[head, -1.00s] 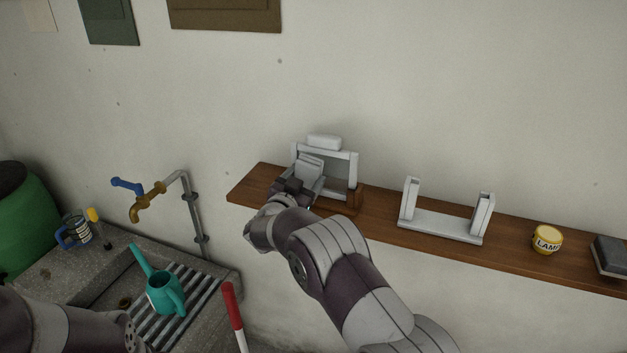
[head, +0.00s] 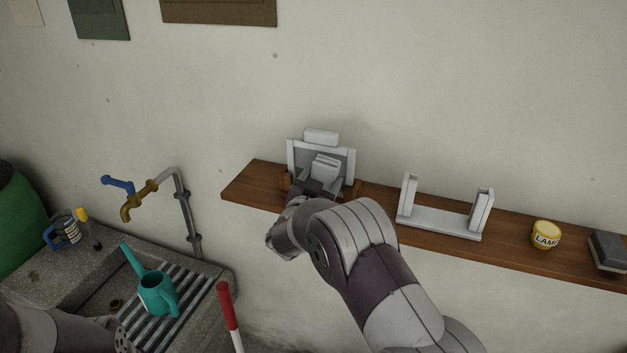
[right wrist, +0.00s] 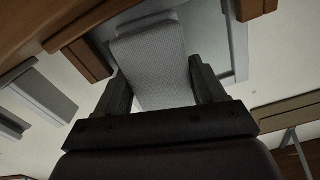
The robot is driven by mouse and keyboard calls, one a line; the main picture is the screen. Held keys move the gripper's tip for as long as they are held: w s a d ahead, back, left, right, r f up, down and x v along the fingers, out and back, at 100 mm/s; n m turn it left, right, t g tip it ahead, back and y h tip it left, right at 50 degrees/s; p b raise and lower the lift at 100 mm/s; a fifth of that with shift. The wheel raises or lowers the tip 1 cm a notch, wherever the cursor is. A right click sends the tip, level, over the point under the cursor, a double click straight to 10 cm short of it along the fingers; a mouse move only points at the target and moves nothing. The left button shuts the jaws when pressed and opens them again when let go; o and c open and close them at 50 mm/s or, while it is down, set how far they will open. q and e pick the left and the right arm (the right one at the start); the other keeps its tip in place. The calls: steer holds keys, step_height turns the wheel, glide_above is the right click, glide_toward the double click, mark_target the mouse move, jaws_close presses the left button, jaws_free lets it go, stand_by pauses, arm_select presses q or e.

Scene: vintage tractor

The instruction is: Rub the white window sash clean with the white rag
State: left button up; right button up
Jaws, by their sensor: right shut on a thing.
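The white window sash (head: 348,163) stands upright on the wooden shelf against the wall, held between small wooden blocks (head: 286,181). My right gripper (head: 321,183) is in front of the sash, shut on the white rag (head: 325,163). In the right wrist view the rag (right wrist: 152,62) is a pale ribbed pad between the two dark fingers, and part of the sash frame (right wrist: 238,38) shows behind it. The rag covers part of the sash; whether it touches cannot be told. Only part of my left arm shows at the lower left; its gripper is out of view.
The shelf (head: 385,212) also bears a white two-post holder (head: 440,222), a yellow tin (head: 545,235) and a dark block (head: 608,250). A pale block (head: 321,137) shows above the sash. At left are a sink with a teal watering can (head: 157,293) and a brass tap (head: 140,200).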

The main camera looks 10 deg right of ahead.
steer(key=shift+v, duration=2.95)
steer(key=v, duration=0.3)
steer(key=shift+p, duration=0.3)
